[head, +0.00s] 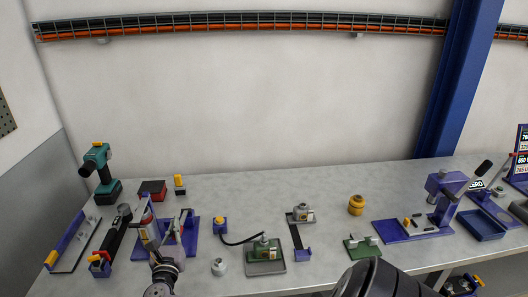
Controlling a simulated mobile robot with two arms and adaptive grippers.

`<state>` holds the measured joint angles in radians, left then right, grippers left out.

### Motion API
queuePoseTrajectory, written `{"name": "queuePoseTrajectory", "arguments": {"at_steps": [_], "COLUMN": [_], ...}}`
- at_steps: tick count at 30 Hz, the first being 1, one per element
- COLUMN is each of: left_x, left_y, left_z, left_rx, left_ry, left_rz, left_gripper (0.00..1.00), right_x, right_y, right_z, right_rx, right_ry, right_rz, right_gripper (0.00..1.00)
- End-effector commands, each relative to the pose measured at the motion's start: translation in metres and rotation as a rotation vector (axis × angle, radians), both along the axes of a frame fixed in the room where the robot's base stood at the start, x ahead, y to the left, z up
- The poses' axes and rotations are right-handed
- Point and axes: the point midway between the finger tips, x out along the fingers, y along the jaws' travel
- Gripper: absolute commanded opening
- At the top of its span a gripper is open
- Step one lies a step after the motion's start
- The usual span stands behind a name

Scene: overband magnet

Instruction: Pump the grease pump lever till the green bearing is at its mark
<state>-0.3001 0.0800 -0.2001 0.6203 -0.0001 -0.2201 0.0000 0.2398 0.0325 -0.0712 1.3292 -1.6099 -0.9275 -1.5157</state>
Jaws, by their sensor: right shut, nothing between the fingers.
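My right gripper (156,254) is at the bottom left, seen from behind, shut and empty. It is just in front of a purple-based device (190,243) with upright parts, and I cannot tell whether they touch. A green block with a round grey top (264,251), perhaps the green bearing, sits on a grey plate. I cannot clearly make out the grease pump lever or the mark. My left gripper is not in view.
A teal drill (98,165) and a red-topped box (152,190) stand at the back left. A purple press with a black-gripped lever (446,188) and a blue tray (481,226) are at the right. A yellow round part (356,204) stands mid-right. The table's (260,190) back middle is clear.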

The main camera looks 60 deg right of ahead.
Motion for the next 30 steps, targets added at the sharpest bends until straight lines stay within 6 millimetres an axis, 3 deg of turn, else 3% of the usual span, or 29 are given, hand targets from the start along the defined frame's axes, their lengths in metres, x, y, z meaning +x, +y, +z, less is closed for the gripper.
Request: {"name": "queuePoseTrajectory", "arguments": {"at_steps": [16,30], "left_x": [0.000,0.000], "left_y": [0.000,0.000], "left_z": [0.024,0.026], "left_rx": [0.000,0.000], "left_ry": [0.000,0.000], "left_rz": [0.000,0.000], "left_gripper": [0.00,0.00], "right_x": [0.006,0.007], "right_y": [-0.007,-0.008], "right_z": [0.028,0.031], "right_rx": [0.001,0.001], "right_ry": [-0.001,-0.001], "right_rz": [0.000,0.000], "right_gripper": [0.00,0.00]}}
